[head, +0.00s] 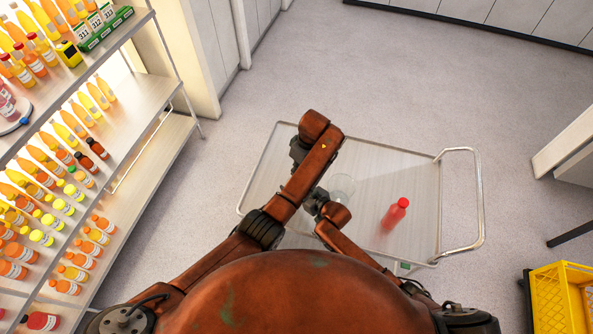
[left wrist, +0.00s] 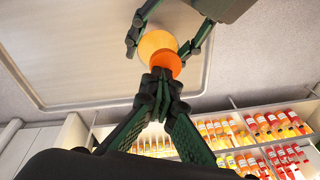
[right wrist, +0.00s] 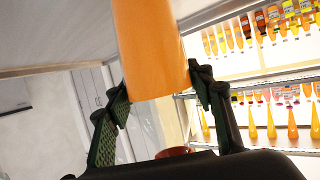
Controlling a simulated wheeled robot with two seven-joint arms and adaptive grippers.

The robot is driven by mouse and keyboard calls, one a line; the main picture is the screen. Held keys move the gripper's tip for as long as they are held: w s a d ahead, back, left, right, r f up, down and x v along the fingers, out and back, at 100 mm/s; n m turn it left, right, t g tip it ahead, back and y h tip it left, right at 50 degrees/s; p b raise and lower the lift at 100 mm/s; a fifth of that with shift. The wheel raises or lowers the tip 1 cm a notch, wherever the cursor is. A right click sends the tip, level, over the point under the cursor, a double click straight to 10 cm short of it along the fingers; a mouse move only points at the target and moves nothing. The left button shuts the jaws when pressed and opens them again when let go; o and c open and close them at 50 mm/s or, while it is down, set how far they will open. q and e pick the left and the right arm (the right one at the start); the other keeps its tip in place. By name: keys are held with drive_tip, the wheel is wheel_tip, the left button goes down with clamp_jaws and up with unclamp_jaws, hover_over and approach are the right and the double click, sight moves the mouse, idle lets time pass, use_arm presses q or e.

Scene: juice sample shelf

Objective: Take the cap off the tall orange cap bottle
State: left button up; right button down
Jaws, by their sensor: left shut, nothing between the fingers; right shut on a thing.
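My right gripper (right wrist: 160,88) is shut around the orange bottle (right wrist: 150,45), which fills the space between its fingers in the right wrist view. The left wrist view shows the bottle (left wrist: 155,43) end-on between the right fingers, with a darker orange round cap (left wrist: 172,65) at its near side. My left gripper (left wrist: 160,82) is shut and empty, its tips just below the cap in that picture. I cannot tell whether they touch it. In the head view my arms hide the held bottle and both fingertips.
A grey cart (head: 270,165) with a metal handle (head: 478,200) lies below my arms. A red bottle (head: 396,213) and a clear glass vessel (head: 341,187) stand on it. A shelf (head: 150,95) full of bottles is at left; a yellow crate (head: 560,300) is lower right.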

use_arm(q)
drive_tip(key=o, duration=0.5)
drive_tip(key=shift+a+f, duration=0.15)
